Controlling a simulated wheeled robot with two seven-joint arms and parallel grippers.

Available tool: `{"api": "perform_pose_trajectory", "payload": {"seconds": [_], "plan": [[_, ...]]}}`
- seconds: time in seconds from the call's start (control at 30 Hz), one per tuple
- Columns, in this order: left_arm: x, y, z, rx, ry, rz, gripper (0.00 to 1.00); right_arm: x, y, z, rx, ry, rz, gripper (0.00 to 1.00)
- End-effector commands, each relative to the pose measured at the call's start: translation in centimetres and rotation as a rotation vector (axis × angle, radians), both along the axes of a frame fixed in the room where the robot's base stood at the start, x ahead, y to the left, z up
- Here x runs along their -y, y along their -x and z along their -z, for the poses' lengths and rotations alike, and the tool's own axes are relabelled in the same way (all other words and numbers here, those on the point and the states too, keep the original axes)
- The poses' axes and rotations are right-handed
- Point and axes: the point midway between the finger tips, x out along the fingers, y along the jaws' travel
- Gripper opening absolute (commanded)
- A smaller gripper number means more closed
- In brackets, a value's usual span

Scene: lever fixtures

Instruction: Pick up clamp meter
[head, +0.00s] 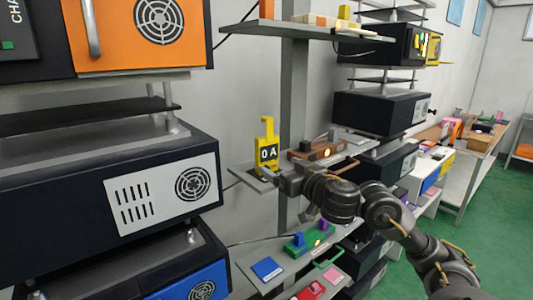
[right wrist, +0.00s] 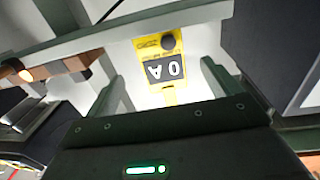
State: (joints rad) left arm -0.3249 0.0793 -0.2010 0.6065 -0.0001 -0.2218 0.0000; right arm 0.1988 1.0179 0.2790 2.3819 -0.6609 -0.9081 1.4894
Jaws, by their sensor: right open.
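The yellow clamp meter (head: 267,149) stands upright on a grey middle shelf (head: 243,173) in the head view. Its display reads 0 A and its hook-like jaw points up. My right gripper (head: 267,172) reaches in from the right, low at the meter's base. In the right wrist view the clamp meter (right wrist: 160,62) appears upside down, between and beyond the two spread fingers of my right gripper (right wrist: 164,80). The fingers look apart from its sides; whether anything touches is hard to tell. My left gripper is not in view.
A brown block with a glowing lamp (head: 318,150) sits right of the meter on the same shelf. An upper shelf (head: 300,29) hangs above. Dark equipment boxes (head: 105,190) stand close on the left. A lower shelf holds a blue panel (head: 267,269) and a green fixture (head: 309,241).

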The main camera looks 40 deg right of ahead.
Motion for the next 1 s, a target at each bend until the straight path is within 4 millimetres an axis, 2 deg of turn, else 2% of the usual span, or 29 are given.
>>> {"api": "perform_pose_trajectory", "payload": {"seconds": [0.07,0.13,0.3,0.37,0.47,0.77,1.0], "plan": [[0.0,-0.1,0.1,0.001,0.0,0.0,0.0,0.2,-1.2,0.0,0.003,-0.006,0.001,0.89],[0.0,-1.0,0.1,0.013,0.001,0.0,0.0,0.2,-2.0,0.0,0.003,-0.005,0.0,0.89],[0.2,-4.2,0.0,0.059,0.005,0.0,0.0,0.1,-2.9,0.0,0.001,-0.002,-0.003,0.89],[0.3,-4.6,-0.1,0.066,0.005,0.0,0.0,0.1,-2.9,-0.1,0.001,-0.001,-0.004,0.89],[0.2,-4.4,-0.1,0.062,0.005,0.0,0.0,0.1,-3.5,-0.2,0.002,-0.002,-0.004,0.89],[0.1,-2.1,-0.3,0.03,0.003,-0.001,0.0,0.5,-7.6,-0.5,0.001,-0.004,-0.004,0.89],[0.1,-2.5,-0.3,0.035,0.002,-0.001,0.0,0.5,-8.2,-0.5,0.0,0.001,-0.004,0.89]]}}
